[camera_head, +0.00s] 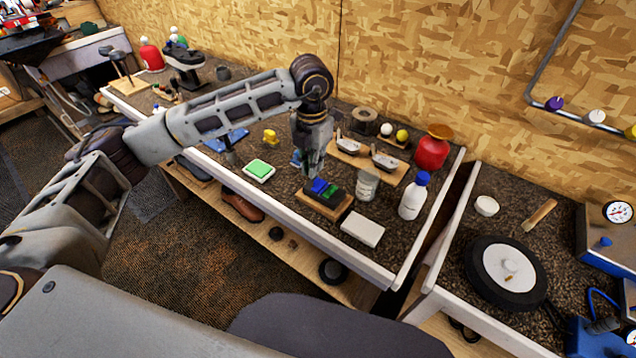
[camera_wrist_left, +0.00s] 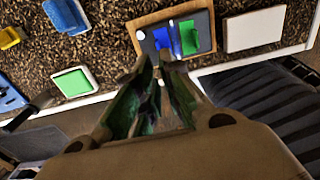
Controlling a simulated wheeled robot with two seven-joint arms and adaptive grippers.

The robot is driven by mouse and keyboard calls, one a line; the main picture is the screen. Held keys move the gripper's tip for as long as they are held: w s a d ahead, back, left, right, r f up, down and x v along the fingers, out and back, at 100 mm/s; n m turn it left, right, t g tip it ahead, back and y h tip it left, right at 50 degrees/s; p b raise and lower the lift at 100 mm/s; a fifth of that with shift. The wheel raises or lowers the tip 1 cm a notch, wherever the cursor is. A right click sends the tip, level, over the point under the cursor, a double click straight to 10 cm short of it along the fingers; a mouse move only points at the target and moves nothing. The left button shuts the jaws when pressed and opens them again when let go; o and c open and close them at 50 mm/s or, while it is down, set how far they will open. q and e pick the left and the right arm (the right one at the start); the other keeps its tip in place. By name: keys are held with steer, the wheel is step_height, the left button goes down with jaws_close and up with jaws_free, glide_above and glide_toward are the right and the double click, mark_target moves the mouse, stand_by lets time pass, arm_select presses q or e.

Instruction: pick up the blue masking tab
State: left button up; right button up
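The blue masking tab (camera_head: 320,186) sits on a dark block on a small wooden board (camera_head: 312,204), near the bench's front edge. It also shows in the left wrist view (camera_wrist_left: 162,40), just beyond my fingertips. A green tab (camera_head: 334,193) is right beside it on the same block. My left gripper (camera_head: 317,170) points down just above the blue tab and partly covers it in the head view. In the left wrist view its two fingers (camera_wrist_left: 158,62) are a little apart with nothing visible between them. I cannot tell whether the fingertips touch the tab. My right gripper is not in view.
A white block (camera_head: 362,229), a tin (camera_head: 367,186) and a white bottle with a blue cap (camera_head: 413,197) stand to the right. A green-topped pad (camera_head: 259,170) lies to the left. A wooden stand with metal pieces (camera_head: 345,158) is behind.

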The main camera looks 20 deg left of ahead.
mark_target(314, 182)
arm_select(q)
steer(key=shift+f, duration=0.4)
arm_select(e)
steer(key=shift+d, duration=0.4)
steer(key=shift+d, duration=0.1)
